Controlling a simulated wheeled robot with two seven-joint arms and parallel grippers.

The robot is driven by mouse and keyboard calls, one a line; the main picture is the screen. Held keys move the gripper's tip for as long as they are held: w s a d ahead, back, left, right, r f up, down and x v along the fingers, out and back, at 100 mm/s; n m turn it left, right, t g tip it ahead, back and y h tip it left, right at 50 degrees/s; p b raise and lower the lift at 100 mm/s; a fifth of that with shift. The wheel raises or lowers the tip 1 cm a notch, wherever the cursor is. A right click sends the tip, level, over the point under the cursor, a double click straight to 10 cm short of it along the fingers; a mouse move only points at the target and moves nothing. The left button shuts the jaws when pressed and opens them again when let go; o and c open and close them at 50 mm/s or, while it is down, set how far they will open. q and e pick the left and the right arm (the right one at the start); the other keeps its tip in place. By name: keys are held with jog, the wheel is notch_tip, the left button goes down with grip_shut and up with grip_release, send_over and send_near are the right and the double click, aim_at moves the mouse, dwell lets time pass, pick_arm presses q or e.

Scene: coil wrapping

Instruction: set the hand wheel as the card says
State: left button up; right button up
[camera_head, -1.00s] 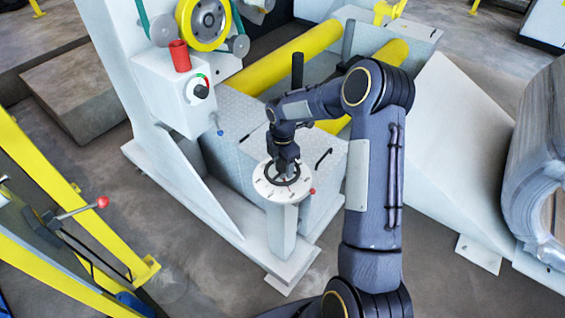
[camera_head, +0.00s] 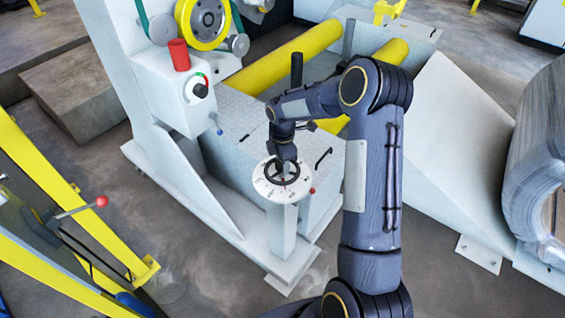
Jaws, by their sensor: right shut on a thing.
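The hand wheel (camera_head: 264,174) is a dark ring on a round white dial plate (camera_head: 262,190) with small marks, on top of a white pedestal (camera_head: 282,232). My right gripper (camera_head: 283,172) points down at the wheel from above and is shut on it, near its right side. The exact grip is small and partly hidden by the gripper. A small red knob (camera_head: 312,190) shows at the plate's right edge. No card can be made out in this view. My left gripper is not in view.
A white control box (camera_head: 180,95) with a coloured gauge stands at the upper left, with a red cup-like part (camera_head: 179,55) on top. Yellow rollers (camera_head: 290,58) lie behind. A red-tipped lever (camera_head: 102,202) and yellow rails are at left. A wrapped coil (camera_head: 535,165) is at right.

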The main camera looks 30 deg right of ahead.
jog(key=m, duration=0.3)
jog(key=shift+m+b, duration=0.35)
jog(key=shift+m, duration=0.05)
jog(key=m, duration=0.3)
jog(key=shift+m, duration=0.3)
jog(key=m, duration=0.3)
jog(key=shift+m+b, duration=0.4)
jog(key=m, duration=0.9)
jog(key=shift+r+m, duration=0.1)
jog(key=shift+m, duration=0.3)
jog(key=m+p, duration=0.1)
jog(key=m, duration=0.5)
jog(key=shift+m, duration=0.3)
jog(key=o, duration=1)
jog(key=shift+a, duration=0.1)
